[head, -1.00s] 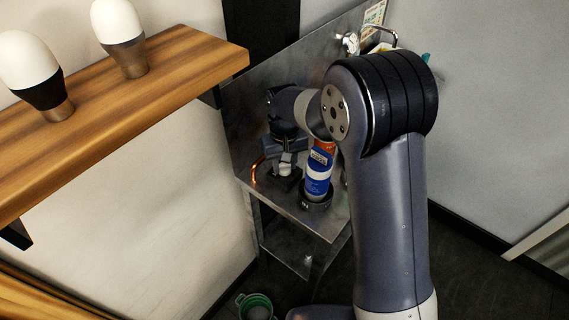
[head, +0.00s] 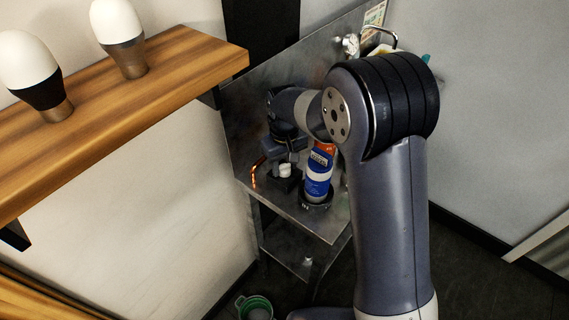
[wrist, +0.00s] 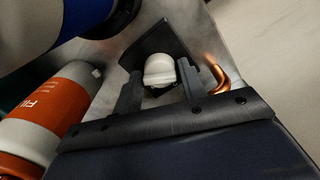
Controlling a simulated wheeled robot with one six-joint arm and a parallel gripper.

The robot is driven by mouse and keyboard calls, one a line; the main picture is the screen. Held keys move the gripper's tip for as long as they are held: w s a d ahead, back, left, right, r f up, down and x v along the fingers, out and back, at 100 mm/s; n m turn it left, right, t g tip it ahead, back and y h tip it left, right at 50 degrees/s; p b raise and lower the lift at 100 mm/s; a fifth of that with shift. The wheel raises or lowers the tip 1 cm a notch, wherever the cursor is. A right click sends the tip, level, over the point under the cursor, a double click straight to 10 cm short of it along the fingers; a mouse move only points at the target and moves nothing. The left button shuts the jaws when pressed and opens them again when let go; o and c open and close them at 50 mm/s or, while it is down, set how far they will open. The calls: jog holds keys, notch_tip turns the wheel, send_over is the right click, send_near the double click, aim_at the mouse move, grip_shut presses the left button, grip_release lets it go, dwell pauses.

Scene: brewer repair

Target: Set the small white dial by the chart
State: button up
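The small white dial (wrist: 159,69) sits on a dark square base (wrist: 176,45) in the wrist view. In the head view the dial (head: 285,170) shows below my gripper, on the metal bench. My gripper (wrist: 158,74) has one finger on each side of the dial. The fingers are apart and a narrow gap shows beside the right one; whether the left one touches is unclear. No dial marking is readable. The chart (head: 375,14) is on the back panel at top right, partly cut off and too small to read.
A copper pipe (wrist: 217,72) is beside the right finger. A white and orange cylinder (wrist: 45,115) lies left in the wrist view. A wooden shelf (head: 190,65) holds two white-topped objects.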

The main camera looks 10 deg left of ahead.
aim_at(285, 165)
jog(key=o, duration=0.3)
notch_tip(285, 165, up, 11)
jog(key=shift+b, duration=0.4)
jog(key=shift+f, duration=0.2)
notch_tip(285, 165, down, 11)
jog(key=shift+r+p, duration=0.15)
jog(key=shift+p, duration=0.3)
jog(key=shift+m, duration=0.3)
